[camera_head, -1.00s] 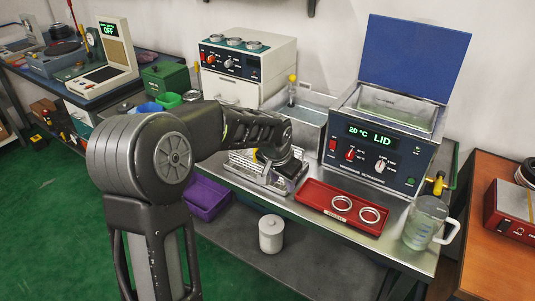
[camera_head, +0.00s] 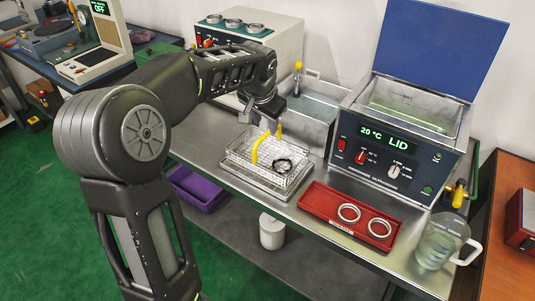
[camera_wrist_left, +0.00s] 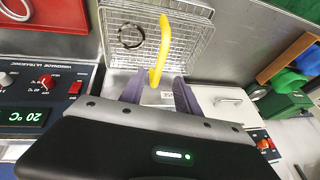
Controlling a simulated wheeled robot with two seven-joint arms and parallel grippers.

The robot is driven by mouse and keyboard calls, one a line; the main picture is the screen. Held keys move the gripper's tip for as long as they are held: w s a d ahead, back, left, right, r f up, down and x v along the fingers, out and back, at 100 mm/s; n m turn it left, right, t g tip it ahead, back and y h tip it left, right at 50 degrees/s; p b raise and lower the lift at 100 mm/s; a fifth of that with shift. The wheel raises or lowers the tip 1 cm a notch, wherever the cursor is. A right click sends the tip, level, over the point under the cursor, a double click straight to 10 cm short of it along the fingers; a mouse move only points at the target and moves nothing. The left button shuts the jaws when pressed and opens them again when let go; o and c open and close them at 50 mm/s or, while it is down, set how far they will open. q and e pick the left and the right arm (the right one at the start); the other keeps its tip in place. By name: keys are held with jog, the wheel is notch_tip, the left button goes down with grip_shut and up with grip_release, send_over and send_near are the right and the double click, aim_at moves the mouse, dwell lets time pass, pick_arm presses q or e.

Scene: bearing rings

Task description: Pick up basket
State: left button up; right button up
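The wire basket (camera_head: 238,152) sits on a flat metal tray on the bench, with a yellow arched handle (camera_head: 258,146) and a dark ring (camera_head: 284,165) inside. My left gripper (camera_head: 261,117) is just above and behind the basket, pointing down. In the left wrist view its fingers (camera_wrist_left: 157,92) are apart, with the near end of the yellow handle (camera_wrist_left: 163,48) showing between and beyond them; contact is not clear. The basket (camera_wrist_left: 192,40) and dark ring (camera_wrist_left: 131,37) also show there. My right gripper is out of view.
An open-lidded ultrasonic cleaner (camera_head: 402,150) stands to the right, with a steel basin (camera_head: 306,115) behind the basket. A red tray (camera_head: 325,205) with two rings and a glass jug (camera_head: 437,245) are at the front right. A white-fronted oven (camera_head: 285,45) stands behind.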

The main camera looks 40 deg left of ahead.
aim_at(267, 132)
pick_arm(q)
jog(key=shift+x, duration=0.85)
jog(key=shift+p+x, duration=0.4)
jog(key=shift+x, duration=2.25)
jog(key=shift+d, duration=0.1)
jog(key=shift+c, duration=0.6)
grip_shut()
jog(key=shift+r, duration=0.1)
